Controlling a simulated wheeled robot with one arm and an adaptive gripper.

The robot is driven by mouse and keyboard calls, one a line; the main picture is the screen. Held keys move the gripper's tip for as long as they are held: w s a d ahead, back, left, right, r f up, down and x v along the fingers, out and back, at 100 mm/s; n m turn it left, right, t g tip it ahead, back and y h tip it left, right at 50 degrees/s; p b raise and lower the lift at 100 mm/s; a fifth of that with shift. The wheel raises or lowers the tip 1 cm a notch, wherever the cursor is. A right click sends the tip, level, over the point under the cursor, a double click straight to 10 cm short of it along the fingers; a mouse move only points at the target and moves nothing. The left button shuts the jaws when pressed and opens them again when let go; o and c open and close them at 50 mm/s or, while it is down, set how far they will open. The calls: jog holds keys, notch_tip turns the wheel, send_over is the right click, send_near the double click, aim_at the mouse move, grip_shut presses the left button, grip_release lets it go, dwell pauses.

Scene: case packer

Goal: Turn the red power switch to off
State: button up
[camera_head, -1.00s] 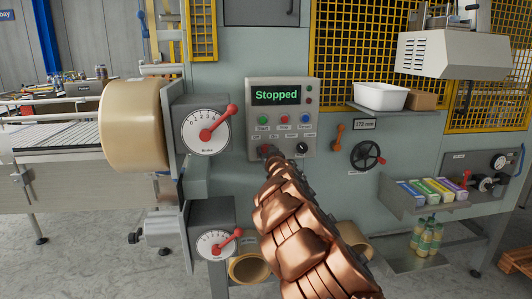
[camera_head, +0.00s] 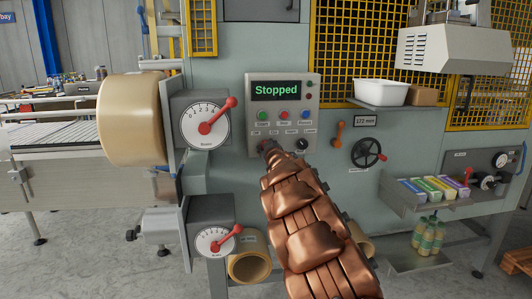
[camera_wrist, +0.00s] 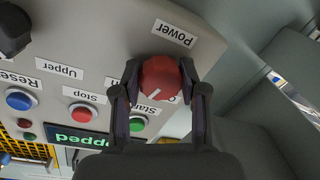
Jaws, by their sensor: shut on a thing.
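The red power switch (camera_wrist: 160,76) is a round knob under an upside-down "Power" label (camera_wrist: 172,35) in the wrist view. My gripper (camera_wrist: 159,72) is shut on it, one finger on each side. A short white mark shows on the knob's face, slanting toward the picture's lower left. A label beside it is partly covered, so I cannot read the switch position. In the head view my gripper (camera_head: 268,149) is at the lower left of the control panel (camera_head: 257,130) and hides the switch. The panel's display (camera_head: 276,91) reads "Stopped".
A black knob (camera_head: 302,144) is to the right on the panel. Gauges with red levers (camera_head: 218,117) stand left. A handwheel (camera_head: 368,153) is at right.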

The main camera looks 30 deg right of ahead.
jog(key=n+b, duration=0.1)
jog(key=n, duration=0.2)
jog(key=shift+a+n+b, duration=0.1)
jog(key=shift+n+b, duration=0.3)
jog(key=shift+f+n+g+b, duration=0.1)
jog(key=shift+n+g+b, duration=0.35)
jog(key=shift+n, duration=0.75)
jog(key=n+b, duration=0.1)
jog(key=n, duration=0.1)
jog(key=n+h, duration=0.1)
jog(key=n, duration=0.1)
jog(key=shift+r+n+b, duration=0.2)
jog(key=shift+n+b, duration=0.1)
jog(key=shift+b, duration=0.1)
jog(key=o, duration=1.1)
jog(key=shift+o, duration=0.2)
